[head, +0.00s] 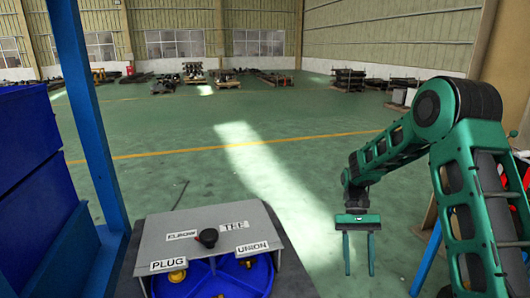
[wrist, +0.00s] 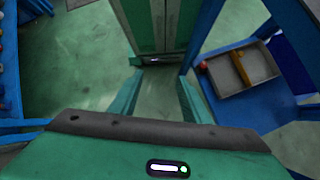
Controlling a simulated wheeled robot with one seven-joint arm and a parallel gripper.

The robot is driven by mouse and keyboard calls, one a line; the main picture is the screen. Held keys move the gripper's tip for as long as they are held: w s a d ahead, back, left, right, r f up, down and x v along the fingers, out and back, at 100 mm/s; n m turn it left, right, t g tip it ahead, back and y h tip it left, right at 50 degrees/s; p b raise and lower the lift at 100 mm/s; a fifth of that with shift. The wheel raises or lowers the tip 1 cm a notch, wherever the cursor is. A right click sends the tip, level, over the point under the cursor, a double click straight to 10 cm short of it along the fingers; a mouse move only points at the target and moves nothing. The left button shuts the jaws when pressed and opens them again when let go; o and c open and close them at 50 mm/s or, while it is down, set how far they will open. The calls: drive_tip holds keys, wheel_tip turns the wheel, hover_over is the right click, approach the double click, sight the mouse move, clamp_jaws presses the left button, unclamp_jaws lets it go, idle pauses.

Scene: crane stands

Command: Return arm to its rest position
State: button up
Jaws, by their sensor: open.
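My green arm reaches in from the right edge of the head view, bent at its elbow joint, with the forearm running left and down. My gripper (head: 358,272) hangs at its end, pointing down, with two parallel fingers apart and nothing between them. It is over the open floor, right of the labelled grey box and apart from it. In the wrist view my gripper (wrist: 160,77) also shows both fingers spread, with green floor and part of a green-and-grey structure beyond them.
The grey box (head: 182,225) carries labels ELBOW, TEE, PLUG and UNION, a black knob and a blue round tray (head: 220,277) with brass fittings. Blue bins (head: 30,160) and a blue post stand left. A grey tray (wrist: 235,92) sits on a blue stand. Floor ahead is clear.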

drive_tip(key=s+d+r+m+t, duration=0.2)
drive_tip(key=s+d+r+t, duration=0.2)
drive_tip(key=s+d+r, duration=0.8)
drive_tip(key=s+r+m+t, duration=0.1)
drive_tip(key=s+t, duration=0.1)
drive_tip(key=s, duration=0.6)
drive_tip(key=s+d+r+t, duration=0.1)
drive_tip(key=s+r, duration=0.1)
drive_tip(key=s, duration=0.6)
drive_tip(key=shift+d+r+m+t, duration=0.2)
drive_tip(key=shift+r+m+t, duration=0.1)
drive_tip(key=shift+m+t, duration=0.1)
drive_tip(key=shift+w+f, duration=0.25)
drive_tip(key=shift+w, duration=0.25)
